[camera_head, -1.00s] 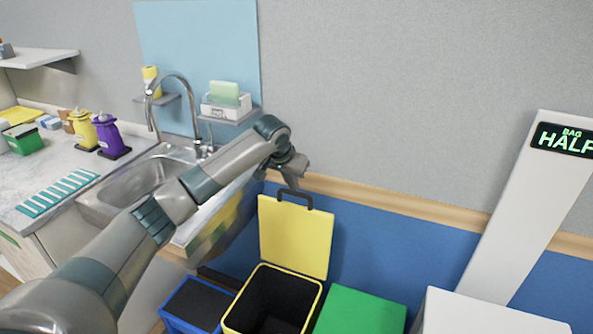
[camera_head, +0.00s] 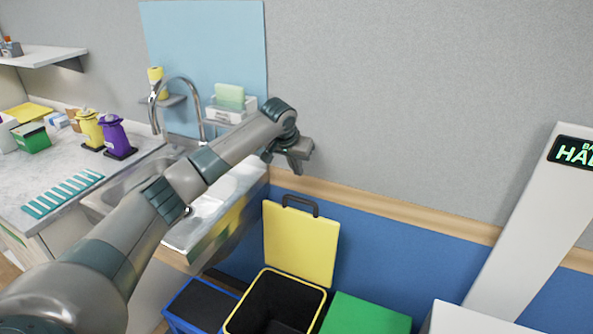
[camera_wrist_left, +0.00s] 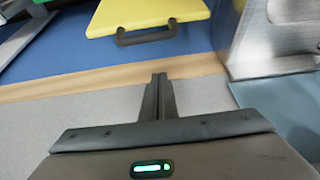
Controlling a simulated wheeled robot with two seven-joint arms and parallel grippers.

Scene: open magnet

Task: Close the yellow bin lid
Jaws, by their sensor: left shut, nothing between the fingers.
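The yellow bin lid (camera_head: 300,241) stands open and upright against the blue lower wall, with a dark handle (camera_head: 300,204) on its top edge. The yellow-rimmed bin (camera_head: 277,303) below it is open with a dark inside. My left gripper (camera_head: 297,168) is shut and empty, above the lid's handle and apart from it. In the left wrist view the shut fingers (camera_wrist_left: 158,80) point toward the wooden rail, with the lid (camera_wrist_left: 150,12) and its handle (camera_wrist_left: 147,37) beyond them. My right gripper is not in view.
A blue bin (camera_head: 200,303) stands left of the yellow bin, and a green lid (camera_head: 365,314) right of it. The sink counter (camera_head: 215,215) lies beside my left arm. A white slanted panel (camera_head: 530,230) stands at right.

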